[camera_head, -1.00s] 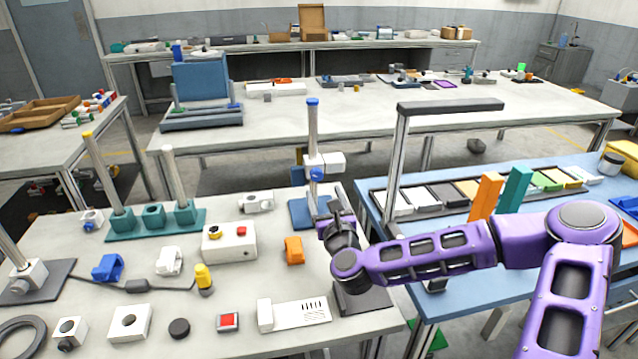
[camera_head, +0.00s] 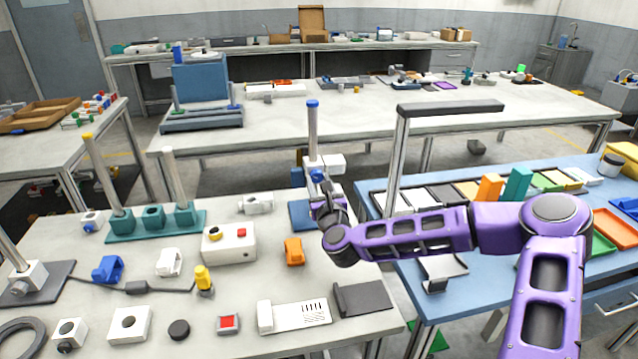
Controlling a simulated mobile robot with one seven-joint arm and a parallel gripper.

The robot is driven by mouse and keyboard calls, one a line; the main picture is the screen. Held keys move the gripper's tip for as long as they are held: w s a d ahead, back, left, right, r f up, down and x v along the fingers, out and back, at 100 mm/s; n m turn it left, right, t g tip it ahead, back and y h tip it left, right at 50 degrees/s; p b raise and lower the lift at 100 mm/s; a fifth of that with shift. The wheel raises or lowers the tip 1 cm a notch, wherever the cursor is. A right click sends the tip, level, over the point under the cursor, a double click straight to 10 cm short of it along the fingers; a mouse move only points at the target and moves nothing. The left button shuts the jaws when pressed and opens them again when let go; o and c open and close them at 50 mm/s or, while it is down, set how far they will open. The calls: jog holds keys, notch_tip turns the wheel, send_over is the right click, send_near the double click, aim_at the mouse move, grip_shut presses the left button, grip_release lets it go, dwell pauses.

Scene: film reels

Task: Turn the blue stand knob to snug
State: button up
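The blue stand knob (camera_head: 317,174) sits on the front of a white clamp block (camera_head: 333,163). The block is on a grey upright post (camera_head: 312,128) with a blue cap, which rises from a blue base (camera_head: 301,215). My gripper (camera_head: 322,188) is at the post just below the knob, with its fingers pointing up and away from the camera. The fingers are small and partly overlap the post and base. I cannot tell whether they touch the knob or whether they are open. The purple arm reaches in from the right.
An orange clamp (camera_head: 293,251) and a white box with a red button (camera_head: 229,243) stand to the left. A black plate (camera_head: 362,299) lies at the bench's front right. A tall grey frame (camera_head: 400,160) stands just right of the post, behind my arm.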

grip_shut()
jog(key=shift+n, duration=0.3)
jog(key=n+b, duration=0.2)
jog(key=n, duration=0.3)
jog(key=n+b, duration=0.1)
jog(key=n, duration=0.5)
jog(key=shift+b, duration=0.4)
jog(key=o, duration=0.7)
grip_release()
